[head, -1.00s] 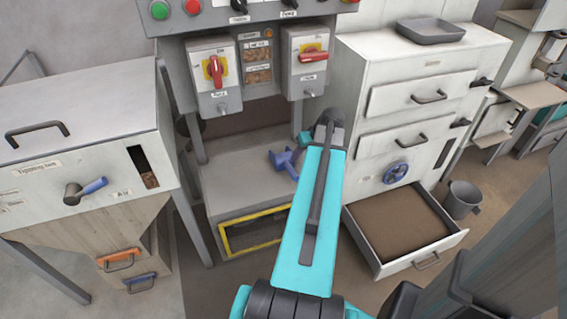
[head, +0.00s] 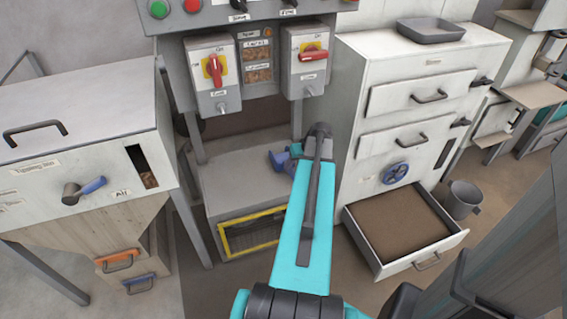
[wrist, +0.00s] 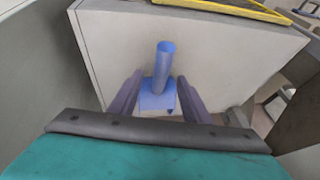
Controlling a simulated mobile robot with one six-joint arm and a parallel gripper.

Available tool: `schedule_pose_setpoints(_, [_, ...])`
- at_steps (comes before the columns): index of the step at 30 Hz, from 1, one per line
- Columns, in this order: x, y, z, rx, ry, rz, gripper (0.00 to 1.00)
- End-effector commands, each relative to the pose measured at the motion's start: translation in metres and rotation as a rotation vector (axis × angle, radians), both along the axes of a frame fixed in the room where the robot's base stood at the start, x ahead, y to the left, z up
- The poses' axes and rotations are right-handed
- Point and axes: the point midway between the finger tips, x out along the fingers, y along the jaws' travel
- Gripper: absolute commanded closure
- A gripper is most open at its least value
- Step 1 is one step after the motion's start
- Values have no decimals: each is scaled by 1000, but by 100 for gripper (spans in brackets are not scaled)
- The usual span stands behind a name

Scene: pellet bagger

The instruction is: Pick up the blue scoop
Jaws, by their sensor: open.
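The blue scoop (head: 280,161) lies on the grey bench top (head: 225,187) under the switch panel, partly hidden behind my arm in the head view. In the wrist view the scoop (wrist: 163,62) sits in the middle, its round handle pointing up the picture and its wider part between my finger tips. My gripper (wrist: 160,78) is open, with one dark finger on each side of the scoop. I see no finger closed on it, and I cannot tell how much height separates them. In the head view my gripper is mostly hidden by my arm.
A yellow-framed opening (head: 250,234) is in the bench front. Panel boxes with red rotary switches (head: 213,70) hang above the bench. A white cabinet (head: 345,105) with an open drawer of brown material (head: 400,222) stands right. A hopper cabinet (head: 60,150) stands left. A bucket (head: 464,197) is on the floor.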

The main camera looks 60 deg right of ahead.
Motion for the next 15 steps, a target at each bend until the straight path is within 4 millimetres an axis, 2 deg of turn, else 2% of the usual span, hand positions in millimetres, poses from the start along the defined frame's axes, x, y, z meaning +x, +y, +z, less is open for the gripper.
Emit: schedule_pose_setpoints(15, [3, 0, -8, 1, 0, 1, 57])
